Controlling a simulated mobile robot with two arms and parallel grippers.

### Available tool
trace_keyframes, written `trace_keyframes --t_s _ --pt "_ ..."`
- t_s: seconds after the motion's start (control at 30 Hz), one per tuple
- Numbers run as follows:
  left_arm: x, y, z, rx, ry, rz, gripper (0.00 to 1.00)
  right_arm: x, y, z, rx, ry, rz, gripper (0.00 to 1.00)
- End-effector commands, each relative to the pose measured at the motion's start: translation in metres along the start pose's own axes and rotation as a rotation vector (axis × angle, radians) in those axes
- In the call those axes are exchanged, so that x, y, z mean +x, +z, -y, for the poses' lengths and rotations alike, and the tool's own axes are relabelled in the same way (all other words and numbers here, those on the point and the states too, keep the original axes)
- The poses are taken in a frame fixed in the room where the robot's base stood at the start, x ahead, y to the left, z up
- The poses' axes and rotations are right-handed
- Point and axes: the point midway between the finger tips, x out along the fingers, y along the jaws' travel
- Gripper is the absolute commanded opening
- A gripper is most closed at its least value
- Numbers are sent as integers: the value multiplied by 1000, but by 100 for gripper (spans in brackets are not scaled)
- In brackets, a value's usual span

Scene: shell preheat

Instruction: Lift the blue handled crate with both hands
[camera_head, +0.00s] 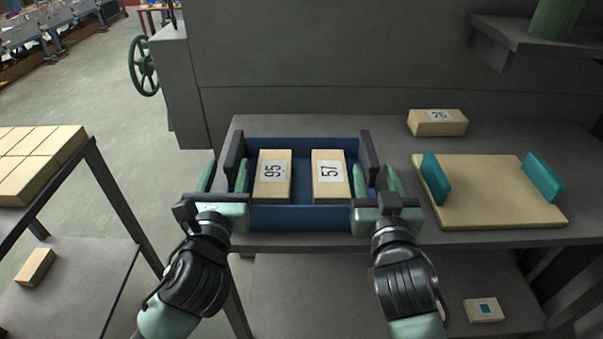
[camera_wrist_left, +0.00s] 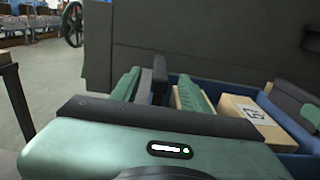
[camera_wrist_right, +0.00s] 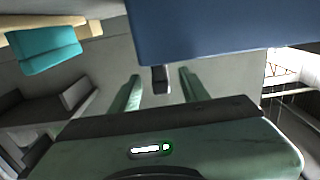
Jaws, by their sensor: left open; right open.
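The blue crate (camera_head: 297,218) sits on the grey bench and holds two tan blocks, one labelled 95 (camera_head: 272,177) and one labelled 57 (camera_head: 329,177). It has a dark left handle (camera_head: 234,153) and a dark right handle (camera_head: 368,150). My left gripper (camera_head: 224,177) is open, its fingers on either side of the left handle, which also shows in the left wrist view (camera_wrist_left: 159,78). My right gripper (camera_head: 375,179) is open around the right handle, whose end shows between the fingers in the right wrist view (camera_wrist_right: 160,79). Contact cannot be told.
Right of the crate lies a tan board (camera_head: 490,195) with two teal upright handles. A block labelled 76 (camera_head: 437,122) is behind it. A machine with a green handwheel (camera_head: 143,66) stands at the back left. A rack with tan blocks (camera_head: 35,160) stands left, with open floor between.

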Motion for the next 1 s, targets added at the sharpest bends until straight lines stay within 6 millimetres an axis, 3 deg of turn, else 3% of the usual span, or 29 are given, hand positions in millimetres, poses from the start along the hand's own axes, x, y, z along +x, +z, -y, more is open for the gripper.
trace_keyframes --t_s 0.33,0.73,1.0 --pt "6 0 0 -1 0 0 45 6 0 0 0 0 -1 45" --pt "63 0 0 -3 1 -1 45 63 0 0 -2 0 0 45" --pt "78 0 0 -2 0 -1 45 78 0 0 0 0 1 45"
